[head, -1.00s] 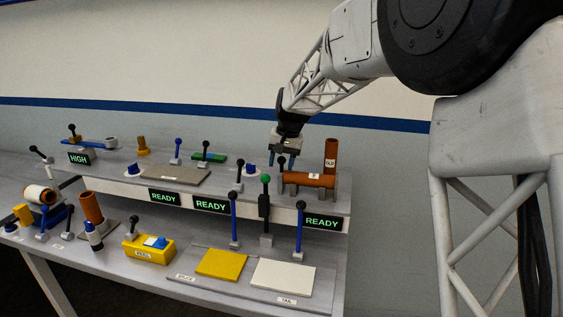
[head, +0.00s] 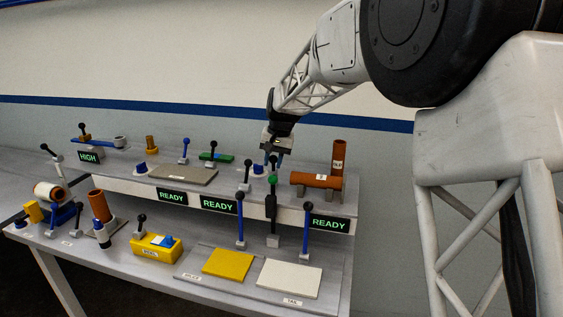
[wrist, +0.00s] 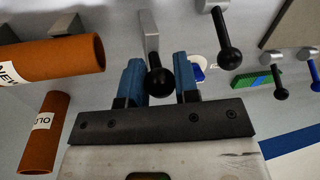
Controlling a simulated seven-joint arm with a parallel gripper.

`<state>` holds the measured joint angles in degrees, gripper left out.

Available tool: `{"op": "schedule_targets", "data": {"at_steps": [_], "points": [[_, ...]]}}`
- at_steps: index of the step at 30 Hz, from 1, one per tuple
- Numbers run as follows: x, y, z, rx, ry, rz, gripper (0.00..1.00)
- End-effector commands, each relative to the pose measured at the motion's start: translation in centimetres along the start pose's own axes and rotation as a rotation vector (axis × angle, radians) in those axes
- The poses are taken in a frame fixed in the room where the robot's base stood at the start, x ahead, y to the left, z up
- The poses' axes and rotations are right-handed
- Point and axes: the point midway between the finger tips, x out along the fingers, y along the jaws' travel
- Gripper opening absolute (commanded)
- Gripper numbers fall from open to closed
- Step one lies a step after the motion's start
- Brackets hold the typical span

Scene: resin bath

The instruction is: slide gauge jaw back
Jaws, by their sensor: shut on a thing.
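My gripper (head: 273,162) is at the upper shelf, just left of an orange tube (head: 316,180) lying on grey supports. In the wrist view its blue fingers (wrist: 159,88) stand on either side of a black ball-topped handle (wrist: 158,80) on a grey post, and they are shut on it. I take this handle to be the gauge jaw's; it also shows in the head view (head: 273,160). The wrist view shows the lying tube (wrist: 75,57), marked NEW, left of the handle with a gap between them. The lower part of the jaw is hard to make out.
An upright orange tube (head: 338,157) marked OLD stands behind the lying one. Another black-knobbed lever (wrist: 225,45) is close to the right of my gripper in the wrist view. Levers with green (head: 272,181) and black (head: 307,182) knobs rise in front. A green block (head: 216,157) lies farther left.

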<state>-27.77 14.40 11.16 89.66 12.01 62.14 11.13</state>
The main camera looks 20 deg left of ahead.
Motion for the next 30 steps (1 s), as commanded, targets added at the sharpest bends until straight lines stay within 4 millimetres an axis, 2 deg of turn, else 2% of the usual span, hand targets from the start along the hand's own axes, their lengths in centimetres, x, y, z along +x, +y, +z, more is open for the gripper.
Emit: {"op": "schedule_targets", "data": {"at_steps": [6,7,12,23,30], "points": [[0.0,0.0,0.0,0.000,0.000,0.000,0.00],[0.0,0.0,0.0,0.000,0.000,0.000,0.30],[0.0,0.1,0.0,0.000,0.000,0.000,0.54],[-0.3,0.1,0.0,0.000,0.001,0.000,0.54],[-2.1,0.1,0.0,0.000,0.002,0.000,0.54]]}}
